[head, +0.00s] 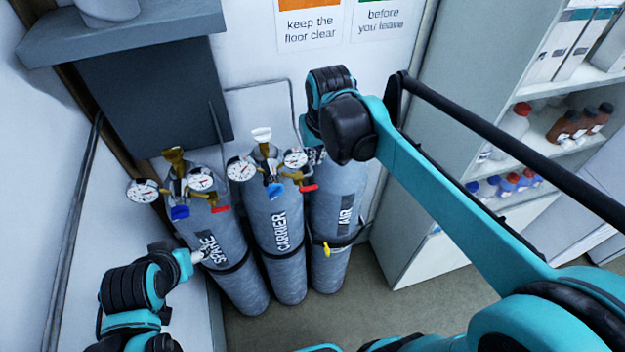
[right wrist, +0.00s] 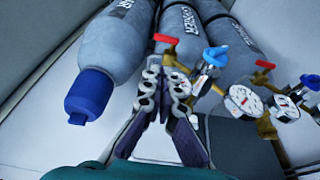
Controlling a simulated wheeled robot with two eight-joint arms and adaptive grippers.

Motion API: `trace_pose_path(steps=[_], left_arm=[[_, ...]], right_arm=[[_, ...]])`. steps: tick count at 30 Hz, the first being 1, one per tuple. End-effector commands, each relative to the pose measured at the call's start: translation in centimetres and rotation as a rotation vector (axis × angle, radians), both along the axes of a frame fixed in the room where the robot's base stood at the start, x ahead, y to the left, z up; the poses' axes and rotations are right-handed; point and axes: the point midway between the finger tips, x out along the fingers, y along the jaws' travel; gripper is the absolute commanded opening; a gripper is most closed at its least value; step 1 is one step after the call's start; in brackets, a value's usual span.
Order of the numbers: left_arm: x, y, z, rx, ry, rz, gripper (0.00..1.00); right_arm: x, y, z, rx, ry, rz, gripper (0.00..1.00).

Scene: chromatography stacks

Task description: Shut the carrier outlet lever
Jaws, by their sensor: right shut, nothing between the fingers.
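The carrier cylinder (head: 277,215) stands in the middle of three grey cylinders. Its red outlet lever (head: 308,188) sticks out to the right of its regulator, and the lever also shows in the right wrist view (right wrist: 165,38). A blue knob (head: 274,190) sits beside it. My right gripper (right wrist: 167,82) is shut and empty, its fingertips just short of the carrier lever in the wrist picture; I cannot tell whether they touch. In the head view my right wrist covers the gripper. My left gripper (head: 191,258) is low in front of the spare cylinder; its jaws are unclear.
The spare cylinder (head: 232,265) at left has its own red lever (head: 221,209) and gauges. The air cylinder (head: 333,210) at right is partly behind my right arm; its blue cap (right wrist: 90,95) shows in the wrist view. A bottle shelf (head: 535,150) stands right.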

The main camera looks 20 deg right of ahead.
Motion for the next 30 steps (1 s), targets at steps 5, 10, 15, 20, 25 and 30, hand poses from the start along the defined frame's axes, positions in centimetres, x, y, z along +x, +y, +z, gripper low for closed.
trace_pose_path(steps=[5,10,15,20,25,30], left_arm=[[0.0,0.0,0.4,0.0,0.0,0.0,0.62],[0.0,0.0,0.8,0.0,0.0,0.0,0.62],[0.0,0.0,1.1,0.0,0.0,0.0,0.62],[0.0,0.0,1.4,0.0,0.0,0.0,0.62],[0.0,0.0,1.5,0.0,0.0,0.0,0.62],[0.0,0.0,1.5,0.0,0.0,0.0,0.62]], right_arm=[[0.9,0.0,-2.7,0.0,0.0,0.0,0.0],[1.9,0.0,-6.3,0.0,0.0,0.0,0.0],[2.7,0.1,-9.5,0.0,0.0,0.0,0.0],[2.7,0.1,-11.6,-0.001,-0.001,0.0,0.0],[2.6,0.1,-12.7,-0.001,-0.001,0.0,0.0],[2.6,0.1,-12.9,-0.001,-0.002,0.0,0.0]])
